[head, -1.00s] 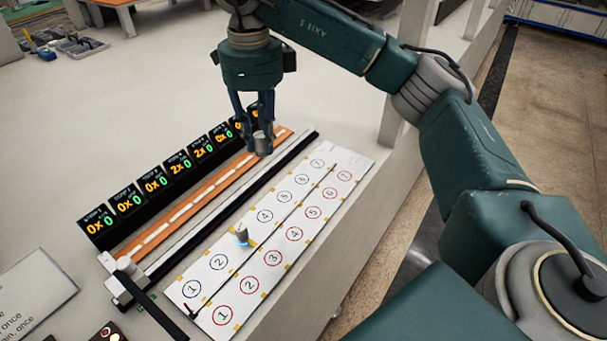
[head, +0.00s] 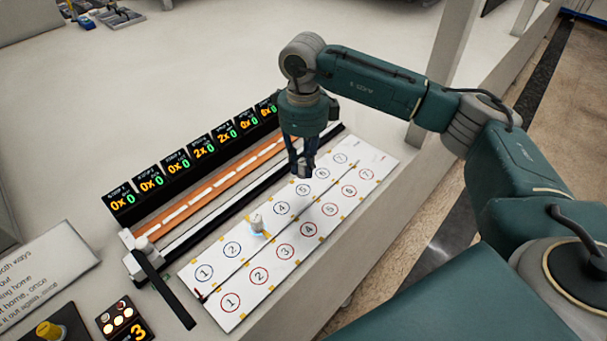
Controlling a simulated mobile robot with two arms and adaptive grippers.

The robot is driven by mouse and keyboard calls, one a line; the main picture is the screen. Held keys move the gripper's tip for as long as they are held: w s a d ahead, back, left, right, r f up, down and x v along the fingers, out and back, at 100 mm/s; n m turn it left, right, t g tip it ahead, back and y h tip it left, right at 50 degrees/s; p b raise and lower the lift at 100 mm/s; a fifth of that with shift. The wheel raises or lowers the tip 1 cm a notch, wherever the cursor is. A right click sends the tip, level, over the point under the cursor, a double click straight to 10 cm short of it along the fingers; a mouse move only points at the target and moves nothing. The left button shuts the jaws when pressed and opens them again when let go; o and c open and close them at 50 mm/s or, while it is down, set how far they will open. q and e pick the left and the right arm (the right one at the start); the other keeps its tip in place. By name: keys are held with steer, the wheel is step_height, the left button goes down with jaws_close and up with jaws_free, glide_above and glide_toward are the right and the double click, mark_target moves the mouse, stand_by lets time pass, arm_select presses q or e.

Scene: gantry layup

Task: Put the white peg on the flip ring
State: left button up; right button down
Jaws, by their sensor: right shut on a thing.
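My right gripper (head: 302,170) is shut on a small pale grey peg (head: 306,171), mostly hidden by the fingers. It hangs above the white board (head: 300,242), over the blue row of rings near 5 and 6. A white peg-like piece (head: 256,222) stands upright on the blue row between rings 2 and 4, with an orange tab and a blue glow at its foot. No ring is labelled as the flip ring. My left gripper is out of view.
A row of black number displays (head: 178,163) stands behind an orange strip (head: 215,180) with white dashes. A black rail (head: 225,212) runs between strip and board. A dark bar (head: 165,290) and button panel (head: 124,320) lie at the near left. The board's near half is clear.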

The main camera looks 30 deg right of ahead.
mark_target(303, 162)
step_height(303, 162, down, 6)
steer(key=shift+p, duration=0.75)
steer(key=shift+f, duration=0.1)
steer(key=c, duration=1.5)
jaws_free()
steer(key=shift+c, duration=0.2)
steer(key=shift+r, duration=0.4)
step_height(303, 162, up, 11)
steer(key=b, duration=0.4)
steer(key=shift+f, duration=0.2)
steer(key=shift+r, duration=0.45)
